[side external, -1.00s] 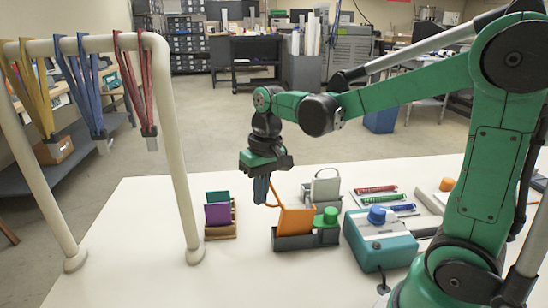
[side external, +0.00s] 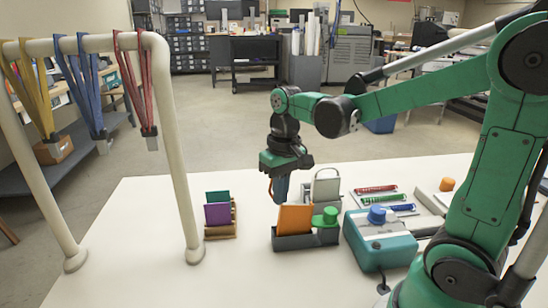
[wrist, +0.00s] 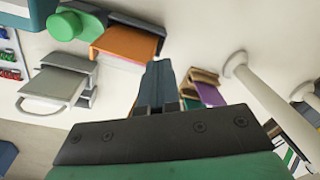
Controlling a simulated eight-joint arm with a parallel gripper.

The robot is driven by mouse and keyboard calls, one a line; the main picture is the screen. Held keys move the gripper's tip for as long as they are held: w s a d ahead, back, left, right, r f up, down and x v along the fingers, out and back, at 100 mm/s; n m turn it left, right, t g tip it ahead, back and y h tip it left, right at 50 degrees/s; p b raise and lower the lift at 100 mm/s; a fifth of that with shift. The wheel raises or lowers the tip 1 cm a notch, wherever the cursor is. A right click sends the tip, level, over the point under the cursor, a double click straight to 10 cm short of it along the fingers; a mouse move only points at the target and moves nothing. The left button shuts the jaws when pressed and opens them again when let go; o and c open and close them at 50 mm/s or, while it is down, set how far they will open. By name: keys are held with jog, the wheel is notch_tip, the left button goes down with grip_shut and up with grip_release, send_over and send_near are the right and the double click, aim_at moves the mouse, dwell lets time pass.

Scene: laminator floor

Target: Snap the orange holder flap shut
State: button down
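The orange holder's panel (side external: 295,219) stands tilted in a dark grey base (side external: 308,241) with a green knob (side external: 326,216) at its right. In the wrist view the orange panel (wrist: 125,44) lies at the upper left, beyond my fingers. My gripper (side external: 280,199) points down just above and behind the panel's upper left edge. A thin orange strip shows beside the fingers, partly hidden by them. In the wrist view my fingers (wrist: 157,78) are together, with nothing visible between them. I cannot tell whether they touch the flap.
A grey holder (side external: 326,187) with a wire-like loop stands behind. A small rack with purple and green cards (side external: 218,213) is at left. A teal machine (side external: 380,244) and coloured pieces (side external: 376,189) are at right. A post (side external: 183,170) with hanging lanyards rises at left; front table is clear.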

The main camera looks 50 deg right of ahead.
notch_tip(320, 180, up, 7)
jog(key=shift+w+d+h, duration=0.2)
jog(key=shift+w+h, duration=0.1)
jog(key=shift+h, duration=0.1)
jog(key=shift+f, duration=0.1)
dwell(0.8)
jog(key=s+a+f+n+t, duration=0.2)
jog(key=a+f+n+t, duration=0.1)
jog(key=t, duration=0.4)
jog(key=shift+s+a+f, duration=0.4)
jog(key=shift+a+f, duration=0.5)
jog(key=shift+a, duration=0.35)
